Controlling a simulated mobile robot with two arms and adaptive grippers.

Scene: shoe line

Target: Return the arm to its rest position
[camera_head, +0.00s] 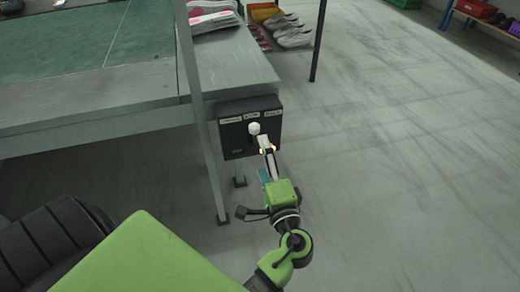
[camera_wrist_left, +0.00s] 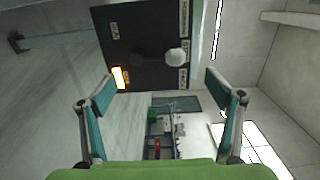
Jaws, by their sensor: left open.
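My left gripper (camera_head: 266,160) is at the end of the green arm, in front of the black control box on the table's end. In the left wrist view its two teal-padded fingers (camera_wrist_left: 168,100) stand wide apart with nothing between them. The control box (camera_head: 233,141) has a white round knob (camera_head: 254,128), small labels along its top and a lit yellow part beside the fingers. In the wrist view the box (camera_wrist_left: 140,45) lies beyond the fingertips, with the knob (camera_wrist_left: 176,57) and a glowing button (camera_wrist_left: 120,77). My right gripper is not in view.
The grey table (camera_head: 150,80) with a green mat (camera_head: 90,40) fills the upper left, and a metal post (camera_head: 201,110) stands before it. The floor (camera_head: 410,170) on the right is clear.

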